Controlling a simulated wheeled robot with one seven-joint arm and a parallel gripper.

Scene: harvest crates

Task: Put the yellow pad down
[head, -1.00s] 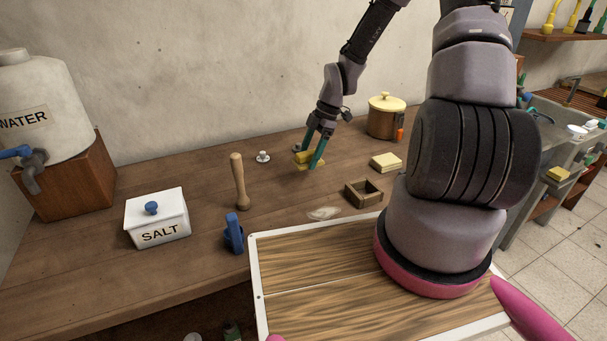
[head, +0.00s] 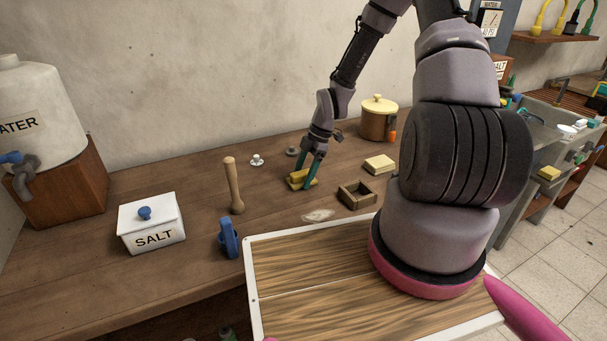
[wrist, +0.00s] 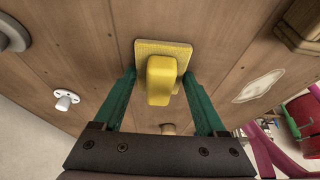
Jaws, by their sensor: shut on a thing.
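My gripper (head: 309,179) is shut on the yellow pad (head: 297,186) by its raised grip, with one green finger on each side. In the wrist view, the pad (wrist: 178,48) shows as a square yellow plate with a thick rounded grip (wrist: 160,80) between the green fingers (wrist: 159,75). The pad is upright, low over the wooden counter (head: 180,200) or on it; I cannot tell whether it touches.
A small open wooden box (head: 357,196) and a pale yellow block (head: 380,163) stand to the right. A whitish patch (head: 319,215) lies in front. A white knob (head: 257,161) and wooden pestle (head: 234,187) are left. A lidded pot (head: 377,122) stands behind. Bare counter surrounds the pad.

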